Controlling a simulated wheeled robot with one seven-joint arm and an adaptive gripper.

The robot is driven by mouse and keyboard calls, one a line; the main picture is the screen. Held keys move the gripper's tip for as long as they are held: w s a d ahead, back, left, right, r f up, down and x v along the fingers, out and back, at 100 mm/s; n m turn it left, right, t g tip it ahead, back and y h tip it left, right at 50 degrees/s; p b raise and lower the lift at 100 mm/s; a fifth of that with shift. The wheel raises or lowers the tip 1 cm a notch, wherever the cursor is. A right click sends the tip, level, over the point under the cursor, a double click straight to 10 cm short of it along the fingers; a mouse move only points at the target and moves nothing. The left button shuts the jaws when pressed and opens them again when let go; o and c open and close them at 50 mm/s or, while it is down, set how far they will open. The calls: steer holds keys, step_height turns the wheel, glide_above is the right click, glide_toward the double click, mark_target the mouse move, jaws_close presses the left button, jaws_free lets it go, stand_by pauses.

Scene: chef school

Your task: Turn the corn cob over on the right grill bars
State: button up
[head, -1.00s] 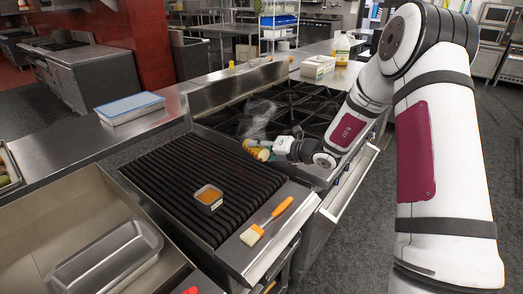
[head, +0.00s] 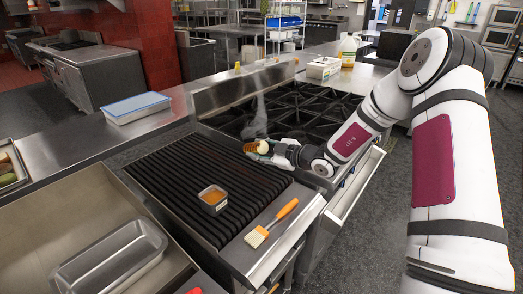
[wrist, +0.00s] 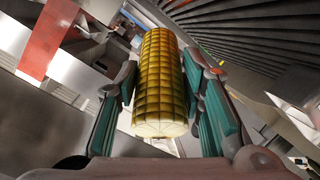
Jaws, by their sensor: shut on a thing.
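The corn cob (head: 262,147) shows small at the far right corner of the dark grill bars (head: 165,170) in the head view. In the wrist view the yellow-brown cob (wrist: 161,75) stands lengthwise between my gripper's teal pads, its pale cut end nearest me. My gripper (wrist: 160,90) is shut on the cob's sides. It also shows in the head view (head: 268,150), reaching in from the right. The wrist picture is strongly tilted, with the bars (wrist: 275,35) at upper right, apart from the cob. The cob's height above the bars is hard to tell.
A small tub of orange sauce (head: 213,199) stands on the bars. A brush with an orange handle (head: 272,222) lies on the front ledge. Black burners (head: 300,105) adjoin the grill behind. An empty metal pan (head: 110,262) sits at lower left. The bars' left half is clear.

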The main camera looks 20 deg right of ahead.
steer(key=shift+s+r+m, duration=0.15)
steer(key=shift+r+m, duration=0.05)
steer(key=shift+m, duration=0.7)
steer(key=m, duration=0.1)
steer(key=m+p, duration=0.1)
steer(key=m, duration=0.1)
steer(key=shift+w+a+f, duration=0.1)
steer(key=shift+w, duration=0.1)
steer(key=shift+w+a+f+m+t, duration=0.1)
steer(key=shift+w+f+m+t, duration=0.05)
steer(key=shift+m, duration=0.65)
steer(key=shift+w+a+f+m+t, duration=0.1)
steer(key=shift+m+t, duration=0.05)
steer(key=shift+m, duration=0.65)
steer(key=shift+f+b, duration=0.55)
steer(key=shift+f, duration=1.6)
steer(key=o, duration=1.3)
steer(key=shift+s, duration=0.15)
steer(key=p+v, duration=0.3)
steer(key=v, duration=0.7)
